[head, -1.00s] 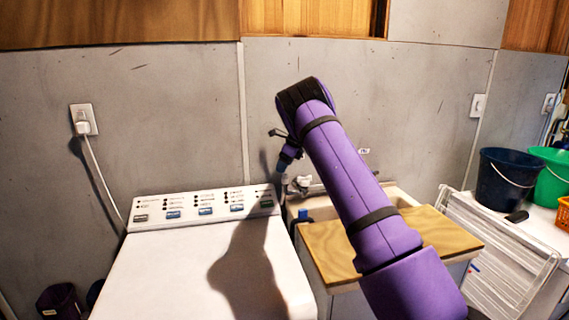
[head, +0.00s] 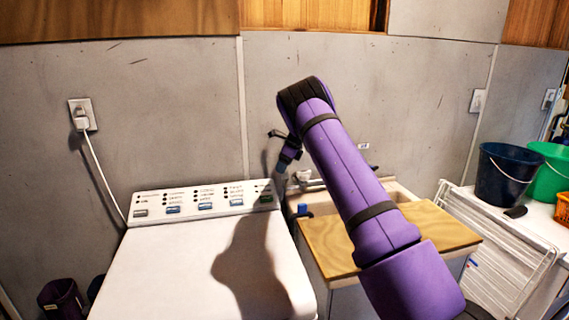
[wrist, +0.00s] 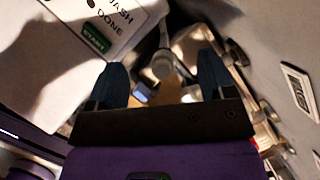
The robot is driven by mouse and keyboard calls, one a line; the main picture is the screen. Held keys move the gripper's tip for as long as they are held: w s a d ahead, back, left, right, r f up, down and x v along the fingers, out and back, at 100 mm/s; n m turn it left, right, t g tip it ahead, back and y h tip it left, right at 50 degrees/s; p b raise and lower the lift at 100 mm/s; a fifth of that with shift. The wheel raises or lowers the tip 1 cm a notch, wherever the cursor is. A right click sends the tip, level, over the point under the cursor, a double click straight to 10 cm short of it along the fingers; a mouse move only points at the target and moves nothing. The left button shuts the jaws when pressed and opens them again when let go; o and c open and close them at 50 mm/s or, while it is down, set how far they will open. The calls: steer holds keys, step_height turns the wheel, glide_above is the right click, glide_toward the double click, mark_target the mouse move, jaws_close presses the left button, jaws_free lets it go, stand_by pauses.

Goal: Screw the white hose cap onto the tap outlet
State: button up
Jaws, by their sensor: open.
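My gripper (wrist: 163,82) is open, with its two dark blue fingers apart. In the head view it (head: 284,165) points down near the wall, behind the washer's right end. In the wrist view a pale round piece, apparently the white hose cap (wrist: 162,67), shows between and beyond the fingertips, with a grey hose-like length above it. I cannot tell whether the fingers touch it. The metal tap (head: 305,178) is at the sink's back wall, just right of my gripper. Its outlet is not clear, and I cannot tell whether the cap is on it.
A white washing machine (head: 190,265) stands at left, its panel close to my gripper. A wooden board (head: 345,250) covers part of the sink (head: 400,192). A blue item (head: 303,210) is at the sink's left edge. A drying rack (head: 500,240) and buckets (head: 505,172) are at right.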

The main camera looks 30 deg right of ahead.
steer(key=shift+f, duration=1.15)
steer(key=c, duration=1.4)
steer(key=m+h, duration=0.1)
steer(key=m, duration=0.3)
steer(key=shift+t, duration=0.4)
steer(key=shift+m+h, duration=0.4)
steer(key=shift+m, duration=0.5)
